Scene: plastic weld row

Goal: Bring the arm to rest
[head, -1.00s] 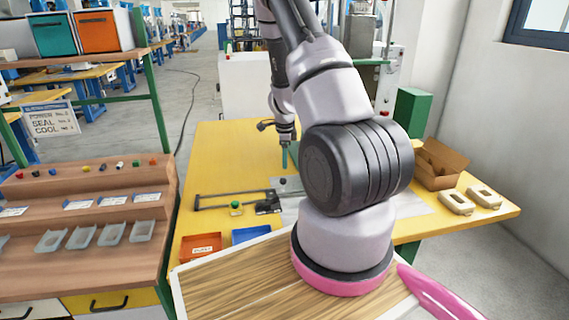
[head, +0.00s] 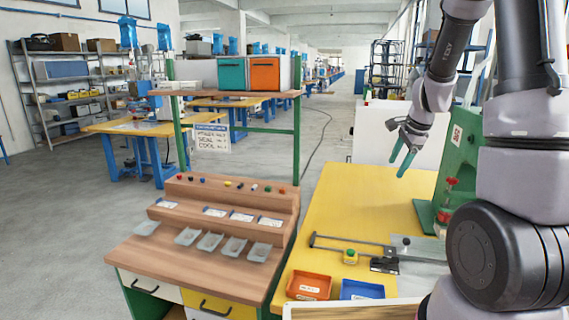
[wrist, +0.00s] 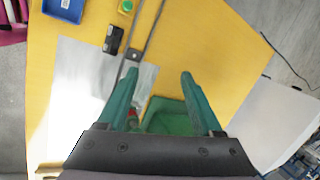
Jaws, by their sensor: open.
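My gripper (head: 407,158) is in the air above the yellow table (head: 335,205), with its green fingers pointing down. In the wrist view my gripper (wrist: 158,88) has its two green fingers spread apart with nothing between them. The green machine (head: 452,165) stands to its right in the head view, and part of its green base (wrist: 165,115) shows below and between the fingers in the wrist view. My arm hides the right part of the table in the head view.
An orange tray (head: 309,286) and a blue tray (head: 362,290) lie at the table's front. A dark metal bar (head: 345,243) and a small yellow block with a green top (head: 350,257) lie behind them. A wooden bench (head: 200,262) with several clear trays stands to the left.

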